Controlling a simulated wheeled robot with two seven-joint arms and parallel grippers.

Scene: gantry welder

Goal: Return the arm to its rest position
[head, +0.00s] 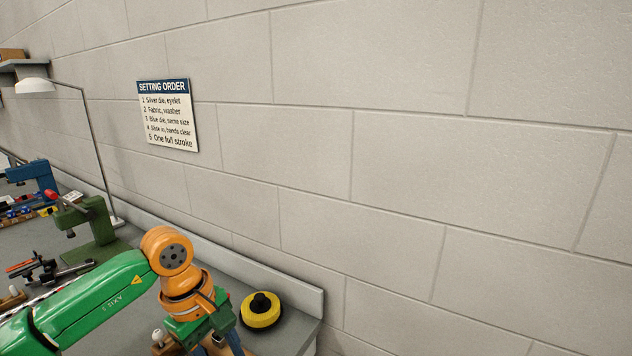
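A green and orange arm, which I take for my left arm, comes in from the lower left above the grey bench. Its orange joint bends down over the bench near the right end. The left gripper (222,345) is at the bottom edge and partly cut off. I cannot tell whether its fingers are open or shut, or whether they hold anything. My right arm and gripper are not in view.
A yellow and black round object (261,311) sits on the bench (285,340) just right of the arm. A green press (92,222), a blue press (38,180) and a lamp (36,85) stand at left. A sign (168,115) hangs on the block wall.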

